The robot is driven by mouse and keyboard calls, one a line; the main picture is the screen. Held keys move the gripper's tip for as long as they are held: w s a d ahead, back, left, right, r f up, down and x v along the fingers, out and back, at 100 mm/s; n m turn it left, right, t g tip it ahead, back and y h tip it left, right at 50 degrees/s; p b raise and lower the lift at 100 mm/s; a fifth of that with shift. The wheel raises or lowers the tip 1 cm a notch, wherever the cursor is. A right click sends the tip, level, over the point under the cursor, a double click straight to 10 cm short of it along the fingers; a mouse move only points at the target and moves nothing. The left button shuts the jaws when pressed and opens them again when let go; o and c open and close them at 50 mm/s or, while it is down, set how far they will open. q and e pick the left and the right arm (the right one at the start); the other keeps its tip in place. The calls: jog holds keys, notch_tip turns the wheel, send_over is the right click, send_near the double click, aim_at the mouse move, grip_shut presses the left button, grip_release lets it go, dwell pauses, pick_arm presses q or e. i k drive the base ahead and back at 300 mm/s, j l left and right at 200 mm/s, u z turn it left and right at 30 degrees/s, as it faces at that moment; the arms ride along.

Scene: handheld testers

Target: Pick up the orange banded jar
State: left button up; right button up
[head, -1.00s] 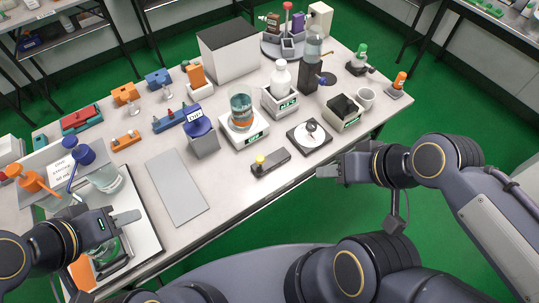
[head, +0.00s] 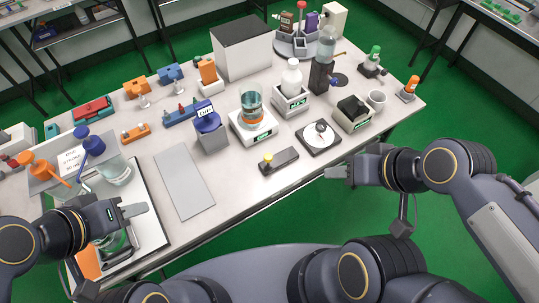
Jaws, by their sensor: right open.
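The orange banded jar (head: 251,102) is a clear glass jar with an orange band low on its side. It stands upright on a white scale (head: 262,135) near the middle of the table. My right gripper (head: 338,173) is open and empty, just off the table's front edge, to the right of and nearer than the jar. My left gripper (head: 134,210) is over the tray at the left front, well away from the jar. Its fingers overlap in this view, so its opening does not show.
A blue-lidded grey container (head: 211,137) stands close left of the jar, and a white bottle (head: 292,77) on another device stands right behind. A small dark tester (head: 280,160) and a flat square balance (head: 319,138) lie in front. A bare grey plate (head: 183,182) lies left.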

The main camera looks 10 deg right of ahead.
aim_at(250, 93)
jog(key=i+l+u, duration=0.15)
jog(key=l+u, duration=0.25)
jog(key=i+l+u, duration=0.1)
jog(key=l+u, duration=0.7)
jog(key=l, duration=0.15)
